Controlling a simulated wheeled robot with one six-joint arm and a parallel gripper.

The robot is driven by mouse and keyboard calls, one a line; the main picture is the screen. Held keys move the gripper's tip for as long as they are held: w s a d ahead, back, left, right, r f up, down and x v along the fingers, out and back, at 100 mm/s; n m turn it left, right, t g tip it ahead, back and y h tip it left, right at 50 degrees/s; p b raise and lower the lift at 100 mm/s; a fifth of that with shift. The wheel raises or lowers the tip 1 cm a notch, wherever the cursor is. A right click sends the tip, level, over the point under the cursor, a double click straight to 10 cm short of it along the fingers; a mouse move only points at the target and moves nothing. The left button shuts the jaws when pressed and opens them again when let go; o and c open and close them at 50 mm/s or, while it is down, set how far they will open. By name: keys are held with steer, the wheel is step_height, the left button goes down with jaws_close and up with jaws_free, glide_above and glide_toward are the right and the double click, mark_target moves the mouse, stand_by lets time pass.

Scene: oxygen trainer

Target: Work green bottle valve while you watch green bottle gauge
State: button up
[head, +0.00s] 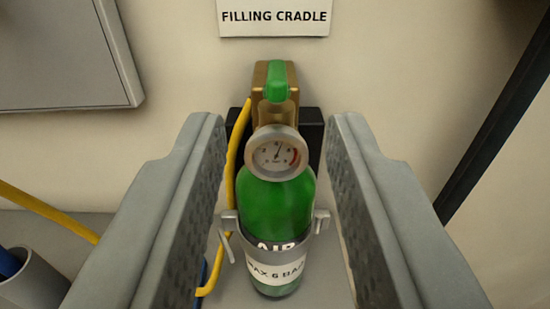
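The green bottle (275,205) stands upright in a grey holder against the wall, with an "AIR" label partly covered by the holder's band. Its round gauge (276,154) faces me at the neck; the needle points nearly straight up, slightly right, short of the red zone at right. The green valve (277,82) sits on top, in front of a brass-coloured block. My gripper (277,135) is open, one finger on each side of the bottle in the picture, with gaps to both. It holds nothing.
A yellow hose (235,150) runs down the bottle's left side. A "FILLING CRADLE" sign (274,17) hangs above. A grey cup (32,282) with something blue stands at lower left. A dark post (502,110) slants at right.

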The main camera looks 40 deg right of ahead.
mark_target(276, 62)
steer(key=v, duration=0.7)
steer(key=shift+s+a, duration=0.15)
steer(key=shift+s, duration=0.05)
steer(key=shift+w, duration=0.15)
stand_by(0.7)
steer(key=x, duration=1.7)
steer(key=shift+w, duration=0.1)
steer(key=shift+c, duration=0.2)
jaws_close()
